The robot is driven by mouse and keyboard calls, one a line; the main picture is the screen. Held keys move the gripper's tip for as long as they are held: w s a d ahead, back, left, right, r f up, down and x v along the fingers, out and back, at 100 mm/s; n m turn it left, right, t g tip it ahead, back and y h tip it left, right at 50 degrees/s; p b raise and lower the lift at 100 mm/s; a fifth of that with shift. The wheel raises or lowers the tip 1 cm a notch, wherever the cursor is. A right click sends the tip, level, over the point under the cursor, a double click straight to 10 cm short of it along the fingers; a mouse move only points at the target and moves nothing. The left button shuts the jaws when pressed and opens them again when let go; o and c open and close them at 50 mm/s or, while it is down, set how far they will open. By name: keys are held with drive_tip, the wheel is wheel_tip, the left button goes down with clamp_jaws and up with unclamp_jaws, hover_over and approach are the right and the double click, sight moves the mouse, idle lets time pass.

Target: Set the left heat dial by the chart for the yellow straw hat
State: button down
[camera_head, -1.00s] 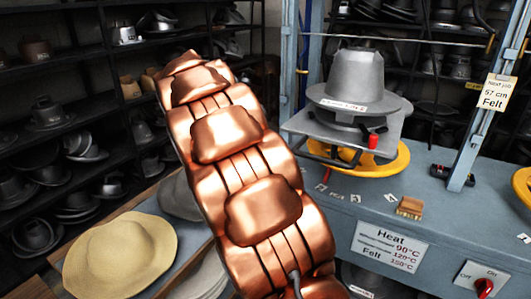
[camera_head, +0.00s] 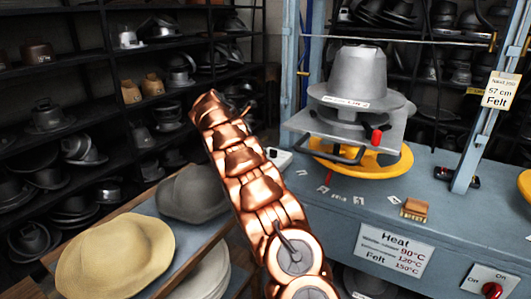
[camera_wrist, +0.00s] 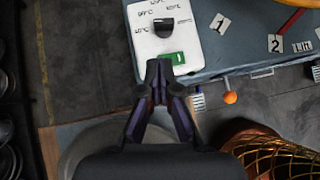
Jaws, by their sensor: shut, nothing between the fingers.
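The heat dial is a black knob (camera_wrist: 164,27) on a white plate (camera_wrist: 143,42) at the top of the wrist view, with temperature marks around it and a green label (camera_wrist: 174,58) below. I cannot tell which mark it points at. The white dial box (camera_head: 279,158) shows partly behind my arm in the head view. My gripper (camera_wrist: 160,72) is shut and empty, its tips below the knob and apart from it in the picture. The heat chart (camera_head: 392,248) on the bench front lists 90, 120 and 150 °C. The yellow straw hat (camera_head: 116,256) lies at lower left.
A grey hat (camera_head: 194,192) lies behind the straw hat. The press with a grey hat block (camera_head: 350,78) and yellow wheel (camera_head: 372,166) stands on the blue bench. Small number tags and a wooden block (camera_head: 414,209) lie there. A red switch (camera_head: 491,289) is at lower right.

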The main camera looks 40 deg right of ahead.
sight(271, 153)
drive_tip(key=shift+p+x, duration=0.3)
drive_tip(key=shift+x, duration=4.8)
drive_tip(key=shift+r+p, duration=0.15)
drive_tip(key=shift+p, duration=0.6)
